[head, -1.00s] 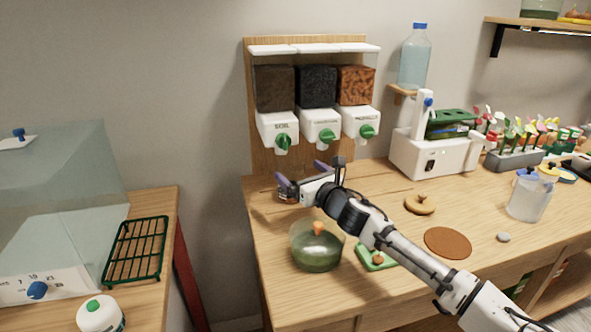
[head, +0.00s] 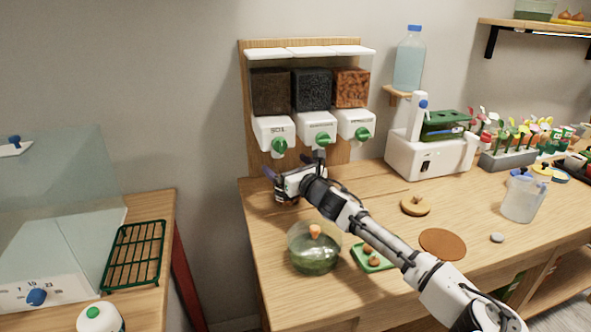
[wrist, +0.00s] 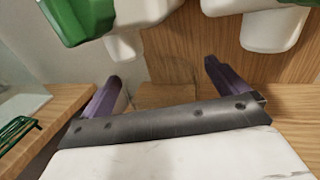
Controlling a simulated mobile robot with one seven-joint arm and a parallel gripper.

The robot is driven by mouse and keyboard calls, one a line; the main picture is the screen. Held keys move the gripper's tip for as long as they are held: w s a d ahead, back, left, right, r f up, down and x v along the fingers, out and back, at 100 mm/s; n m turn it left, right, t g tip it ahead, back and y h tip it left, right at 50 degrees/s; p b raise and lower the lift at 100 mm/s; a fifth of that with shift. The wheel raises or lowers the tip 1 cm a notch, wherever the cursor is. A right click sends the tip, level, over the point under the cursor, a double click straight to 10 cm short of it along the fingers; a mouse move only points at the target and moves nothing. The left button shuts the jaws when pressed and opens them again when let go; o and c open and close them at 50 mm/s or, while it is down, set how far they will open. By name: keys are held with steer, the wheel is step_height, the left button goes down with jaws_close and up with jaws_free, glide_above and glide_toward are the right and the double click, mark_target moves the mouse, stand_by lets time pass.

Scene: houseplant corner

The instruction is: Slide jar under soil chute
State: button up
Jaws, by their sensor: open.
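The soil chute (head: 272,132) is the leftmost of three white dispensers on a wooden backboard. It has a green knob and a spout pointing down; its green knob (wrist: 85,18) shows at the top left of the wrist view.
A glass terrarium (head: 315,255) with an orange stopper and a green tray (head: 372,258) are near my arm. A cork disc (head: 442,244), a wooden ring (head: 415,206) and a pitcher (head: 522,198) lie to the right. A gap separates the left bench.

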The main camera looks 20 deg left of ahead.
steer(key=shift+w+a, duration=0.35)
steer(key=shift+a, duration=0.15)
steer(key=shift+f, duration=0.1)
steer(key=c, duration=1.3)
